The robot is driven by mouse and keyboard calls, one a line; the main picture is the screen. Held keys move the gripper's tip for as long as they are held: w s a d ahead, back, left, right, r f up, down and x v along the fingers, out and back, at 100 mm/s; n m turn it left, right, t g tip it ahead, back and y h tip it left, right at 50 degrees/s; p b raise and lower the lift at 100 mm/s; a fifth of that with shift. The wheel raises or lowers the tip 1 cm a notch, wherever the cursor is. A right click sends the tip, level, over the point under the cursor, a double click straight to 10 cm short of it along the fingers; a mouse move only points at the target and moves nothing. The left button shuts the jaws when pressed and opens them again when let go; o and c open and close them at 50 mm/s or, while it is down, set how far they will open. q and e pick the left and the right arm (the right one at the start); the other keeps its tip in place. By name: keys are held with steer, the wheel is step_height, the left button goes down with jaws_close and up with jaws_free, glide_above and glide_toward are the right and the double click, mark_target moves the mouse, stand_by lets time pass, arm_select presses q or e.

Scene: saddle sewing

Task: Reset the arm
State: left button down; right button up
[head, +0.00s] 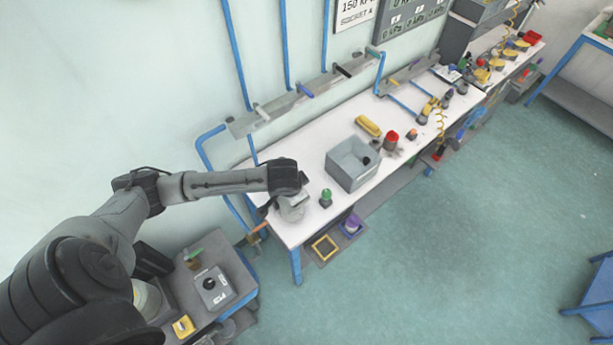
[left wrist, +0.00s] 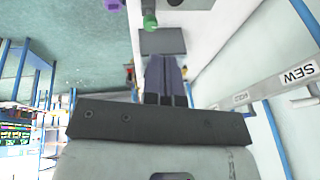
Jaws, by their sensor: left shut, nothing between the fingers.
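My left arm reaches in from the left in the head view, stretched out to the near left end of the white workbench (head: 312,222). My left gripper (head: 292,210) hangs over that end, partly hidden behind its wrist. In the left wrist view its two dark fingers (left wrist: 165,68) lie together, shut with nothing between them. A dark grey flat piece (left wrist: 162,41) shows just beyond the fingertips; I cannot tell whether they touch it. My right gripper shows in neither view.
A green-topped item (head: 326,198) stands close right of the gripper, with a grey bin (head: 345,174) beyond it. Blue pipes and a rail (head: 285,101) run along the wall. A side table with a grey box (head: 213,289) stands below the arm.

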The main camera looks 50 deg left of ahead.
arm_select(q)
steer(key=shift+r, duration=0.2)
step_height(320, 180, up, 8)
steer(key=w+d+m+t+y, duration=0.1)
steer(key=w+d+m+t, duration=0.15)
steer(key=m, duration=0.25)
steer(key=s+d+r+t, duration=0.2)
steer(key=s+d, duration=0.2)
steer(key=s+d+f+n+g+h+p, duration=0.1)
steer(key=s+d+f+n+g, duration=0.1)
steer(key=s, duration=0.7)
steer(key=s+d+f+n+g+h+p, duration=0.1)
steer(key=s+d+f, duration=0.4)
steer(key=s, duration=0.5)
step_height(320, 180, down, 2)
steer(key=shift+s+f+n+g+h, duration=0.15)
steer(key=shift+n+g+h, duration=0.25)
steer(key=shift+n+g, duration=0.45)
